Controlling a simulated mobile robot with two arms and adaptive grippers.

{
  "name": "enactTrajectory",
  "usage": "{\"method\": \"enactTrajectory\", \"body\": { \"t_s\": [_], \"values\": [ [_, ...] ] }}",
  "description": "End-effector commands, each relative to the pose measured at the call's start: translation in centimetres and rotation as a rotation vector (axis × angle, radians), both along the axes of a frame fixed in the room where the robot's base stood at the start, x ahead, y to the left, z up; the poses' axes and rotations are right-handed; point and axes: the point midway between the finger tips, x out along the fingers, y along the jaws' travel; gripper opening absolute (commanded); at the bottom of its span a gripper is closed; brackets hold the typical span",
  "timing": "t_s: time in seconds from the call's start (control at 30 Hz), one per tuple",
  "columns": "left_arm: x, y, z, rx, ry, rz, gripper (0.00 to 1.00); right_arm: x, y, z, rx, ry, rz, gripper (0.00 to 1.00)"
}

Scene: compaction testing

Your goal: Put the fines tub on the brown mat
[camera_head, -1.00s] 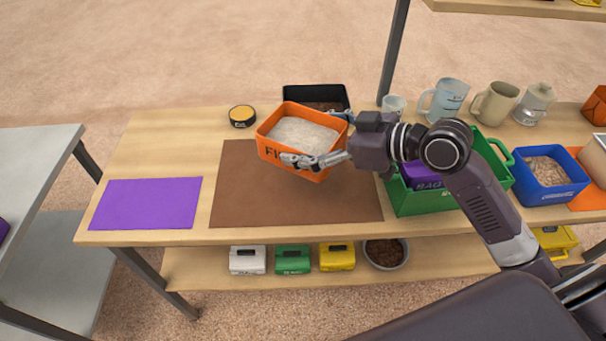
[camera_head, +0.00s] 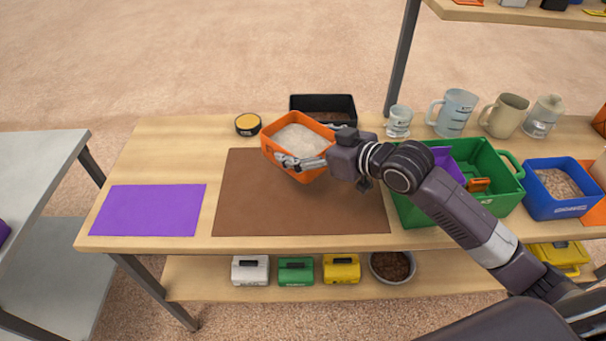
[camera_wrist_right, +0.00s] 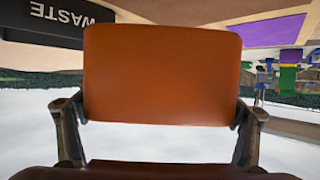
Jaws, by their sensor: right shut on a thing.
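The fines tub (camera_head: 278,155) is an orange open tub filled with pale grains. My right gripper (camera_head: 293,162) is shut on its near wall. In the right wrist view the tub's orange wall (camera_wrist_right: 162,75) fills the middle between the two fingers (camera_wrist_right: 160,125). In the head view the tub overlaps the far edge of the brown mat (camera_head: 300,212), slightly tilted; I cannot tell whether it touches the mat. The mat is otherwise bare. My left gripper is not in view.
A black waste tub (camera_head: 322,103) stands just behind the fines tub. A yellow-topped round tin (camera_head: 248,124) is to its left. A purple mat (camera_head: 148,210) lies left of the brown one. A green crate (camera_head: 495,155), blue bin (camera_head: 556,190) and several jugs stand right.

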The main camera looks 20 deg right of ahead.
Motion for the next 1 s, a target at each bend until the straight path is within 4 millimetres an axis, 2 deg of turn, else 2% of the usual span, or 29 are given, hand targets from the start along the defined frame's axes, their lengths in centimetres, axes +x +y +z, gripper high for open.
{"method": "enactTrajectory", "body": {
  "t_s": [0.2, 0.47, 0.7, 1.0],
  "values": [
    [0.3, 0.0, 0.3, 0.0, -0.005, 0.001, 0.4, 0.1, 0.0, -4.1, 0.004, -0.007, -0.001, 0.3],
    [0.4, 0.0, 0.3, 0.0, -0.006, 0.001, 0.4, 0.1, 0.0, -6.1, 0.005, -0.009, -0.001, 0.3],
    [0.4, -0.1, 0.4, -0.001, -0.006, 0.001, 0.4, 0.1, 0.0, -9.3, 0.003, -0.008, -0.001, 0.3],
    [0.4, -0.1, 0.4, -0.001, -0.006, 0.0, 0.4, 0.1, 0.0, -10.0, 0.003, -0.011, -0.001, 0.3]
  ]
}}
